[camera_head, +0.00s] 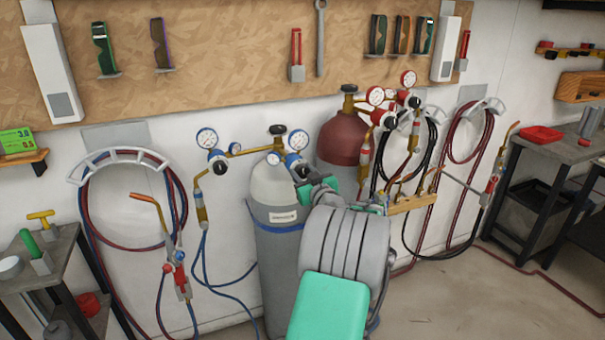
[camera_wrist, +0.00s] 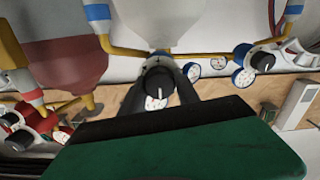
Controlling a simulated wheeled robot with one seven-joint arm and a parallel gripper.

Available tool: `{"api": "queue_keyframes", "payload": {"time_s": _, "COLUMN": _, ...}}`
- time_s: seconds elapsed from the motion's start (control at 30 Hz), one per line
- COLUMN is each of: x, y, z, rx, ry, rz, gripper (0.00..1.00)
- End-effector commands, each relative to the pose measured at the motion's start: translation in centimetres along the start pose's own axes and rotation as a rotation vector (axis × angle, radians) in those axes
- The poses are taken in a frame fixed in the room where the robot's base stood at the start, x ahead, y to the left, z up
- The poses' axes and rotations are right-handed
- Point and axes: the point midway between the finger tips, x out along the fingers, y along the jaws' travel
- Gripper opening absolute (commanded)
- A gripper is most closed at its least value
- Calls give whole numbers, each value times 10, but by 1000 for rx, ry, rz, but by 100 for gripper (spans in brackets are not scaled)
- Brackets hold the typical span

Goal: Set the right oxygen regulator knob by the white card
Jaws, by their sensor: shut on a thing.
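A green and yellow card (camera_head: 16,141) reading about 3.0 and 0.5 stands on the left shelf. A white label (camera_head: 283,217) on the cylinder is unreadable. Neither is clearly the white card.
The left regulator (camera_head: 218,163) is on the same cylinder; its knob (camera_wrist: 263,61) shows in the wrist view. A red cylinder (camera_head: 341,140) with red-rimmed gauges (camera_head: 376,96) stands close on the right. Hoses and torches hang on both sides. Open floor (camera_head: 450,300) lies right.

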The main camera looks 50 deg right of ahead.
Motion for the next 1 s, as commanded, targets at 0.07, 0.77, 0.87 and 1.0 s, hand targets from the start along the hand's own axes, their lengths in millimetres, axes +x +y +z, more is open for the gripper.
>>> {"api": "queue_keyframes", "payload": {"time_s": 0.07, "x": 0, "y": 0, "z": 0, "rx": 0, "ry": 0, "rz": 0, "gripper": 1}}
{"api": "queue_keyframes", "payload": {"time_s": 0.77, "x": 0, "y": 0, "z": 3, "rx": 231, "ry": 0, "rz": 0, "gripper": 0}}
{"api": "queue_keyframes", "payload": {"time_s": 0.87, "x": 0, "y": 0, "z": 3, "rx": 321, "ry": 0, "rz": 0, "gripper": 0}}
{"api": "queue_keyframes", "payload": {"time_s": 1.0, "x": 0, "y": 0, "z": 3, "rx": 454, "ry": -1, "rz": 0, "gripper": 0}}
